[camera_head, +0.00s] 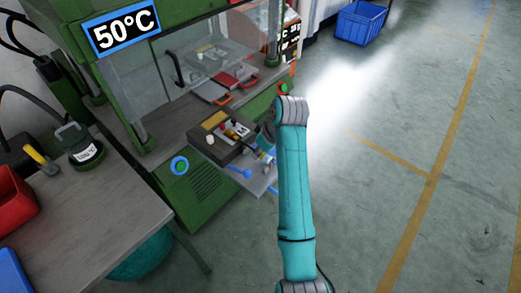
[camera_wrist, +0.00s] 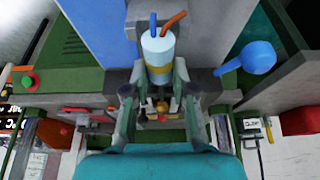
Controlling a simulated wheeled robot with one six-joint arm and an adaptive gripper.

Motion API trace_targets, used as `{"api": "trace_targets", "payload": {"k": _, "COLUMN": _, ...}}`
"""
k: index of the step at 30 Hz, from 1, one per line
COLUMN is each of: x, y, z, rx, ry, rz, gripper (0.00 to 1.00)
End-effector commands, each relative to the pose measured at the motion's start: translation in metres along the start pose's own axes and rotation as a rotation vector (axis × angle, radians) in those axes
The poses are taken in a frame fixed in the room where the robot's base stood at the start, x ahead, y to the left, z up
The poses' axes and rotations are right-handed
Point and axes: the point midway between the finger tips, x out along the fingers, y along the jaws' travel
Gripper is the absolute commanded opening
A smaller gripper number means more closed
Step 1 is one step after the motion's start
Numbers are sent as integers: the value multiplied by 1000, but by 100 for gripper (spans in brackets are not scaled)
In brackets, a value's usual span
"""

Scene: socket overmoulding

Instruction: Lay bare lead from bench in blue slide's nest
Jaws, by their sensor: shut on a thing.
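My gripper (camera_wrist: 159,78) is shut on the lead (camera_wrist: 157,48), a pale cylinder with one blue and one orange wire at its end. The cylinder sits between the two fingers in the wrist view. In the head view my gripper (camera_head: 262,150) is at the front of the green press, beside a dark block with a yellow plate (camera_head: 214,120). I cannot make out the nest, and I cannot tell whether the lead touches anything.
A red slide (camera_head: 235,80) with an orange handle lies inside the press, behind a clear guard. Open floor is at right.

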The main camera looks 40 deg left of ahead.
Motion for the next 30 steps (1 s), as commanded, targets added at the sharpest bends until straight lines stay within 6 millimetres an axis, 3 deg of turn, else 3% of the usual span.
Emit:
{"api": "trace_targets", "payload": {"k": 1, "x": 0, "y": 0, "z": 0, "rx": 0, "ry": 0, "rz": 0, "gripper": 0}}
{"api": "trace_targets", "payload": {"k": 2, "x": 0, "y": 0, "z": 0, "rx": 0, "ry": 0, "rz": 0, "gripper": 33}}
{"api": "trace_targets", "payload": {"k": 5, "x": 0, "y": 0, "z": 0, "rx": 0, "ry": 0, "rz": 0, "gripper": 55}}
{"api": "trace_targets", "payload": {"k": 16, "x": -5, "y": 0, "z": 0, "rx": 0, "ry": 1, "rz": 1, "gripper": 55}}
{"api": "trace_targets", "payload": {"k": 30, "x": -68, "y": 1, "z": 0, "rx": 0, "ry": 1, "rz": 1, "gripper": 55}}
